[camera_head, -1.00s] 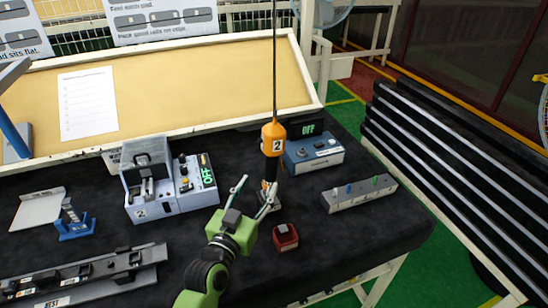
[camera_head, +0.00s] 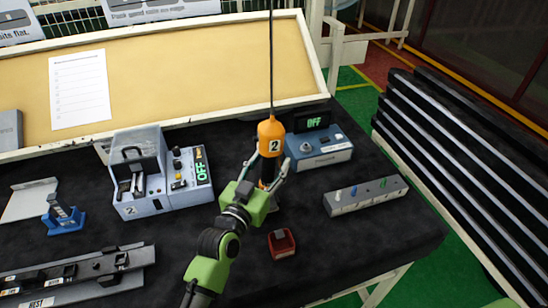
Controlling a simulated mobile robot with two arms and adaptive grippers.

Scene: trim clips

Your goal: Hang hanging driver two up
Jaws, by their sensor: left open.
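Hanging driver two (camera_head: 271,138) has an orange top marked "2" and a dark lower body. It is upright below a dark cable that runs up out of view. My left gripper (camera_head: 268,166) is open, with its fingers spread to either side of the driver's dark lower part. Whether the fingers touch it I cannot tell. The driver's lower end is partly hidden behind my gripper. My right gripper is not in view.
A grey-blue machine marked "2" (camera_head: 156,206) stands left of the driver. A blue controller reading OFF (camera_head: 322,157) is behind right. A grey block with coloured pegs (camera_head: 365,200) and a small red box (camera_head: 282,246) are to the right and front. Dark table surface lies between.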

